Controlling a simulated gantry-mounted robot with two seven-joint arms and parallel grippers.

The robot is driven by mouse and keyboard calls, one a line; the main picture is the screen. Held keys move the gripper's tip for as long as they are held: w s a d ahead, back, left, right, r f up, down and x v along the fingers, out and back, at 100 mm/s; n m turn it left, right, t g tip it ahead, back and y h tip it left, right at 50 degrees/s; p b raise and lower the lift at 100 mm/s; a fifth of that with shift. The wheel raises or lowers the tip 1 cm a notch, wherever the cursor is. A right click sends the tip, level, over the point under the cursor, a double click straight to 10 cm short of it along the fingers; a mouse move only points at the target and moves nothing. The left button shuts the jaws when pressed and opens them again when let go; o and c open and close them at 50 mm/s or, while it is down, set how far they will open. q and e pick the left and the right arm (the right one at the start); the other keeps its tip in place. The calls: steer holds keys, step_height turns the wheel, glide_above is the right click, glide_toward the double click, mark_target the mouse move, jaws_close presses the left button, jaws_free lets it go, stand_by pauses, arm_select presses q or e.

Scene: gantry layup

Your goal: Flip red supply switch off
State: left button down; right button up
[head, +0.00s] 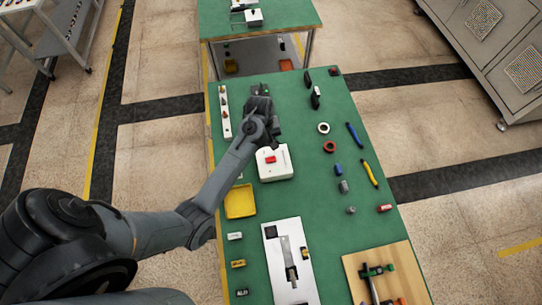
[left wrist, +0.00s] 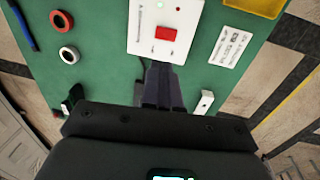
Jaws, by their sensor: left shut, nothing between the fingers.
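The white supply box (head: 277,170) stands on the green bench top with its red switch (head: 271,159) on the upper face. My left gripper (head: 273,144) is at the far edge of the box in the head view. In the left wrist view its fingers (left wrist: 162,68) are together and empty, with the tips by the box edge, short of the switch. Whether they touch the box I cannot tell. My right gripper is in neither view.
A yellow tray (head: 240,201) lies left of and nearer than the box. A white strip (head: 226,112) lies along the left bench edge. A red ring (head: 329,147), a white ring (head: 323,128) and pliers (head: 369,173) lie to the right. A white label card (left wrist: 231,46) is beside the box.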

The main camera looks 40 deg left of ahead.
arm_select(q)
steer(key=shift+f, duration=0.15)
glide_toward(273, 159)
steer(key=f, duration=0.4)
steer(key=w+f, duration=0.1)
steer(key=f, duration=0.1)
steer(key=shift+d+f, duration=0.3)
steer(key=shift+f, duration=0.05)
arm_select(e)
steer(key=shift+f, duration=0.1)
arm_select(q)
steer(key=shift+a, duration=0.1)
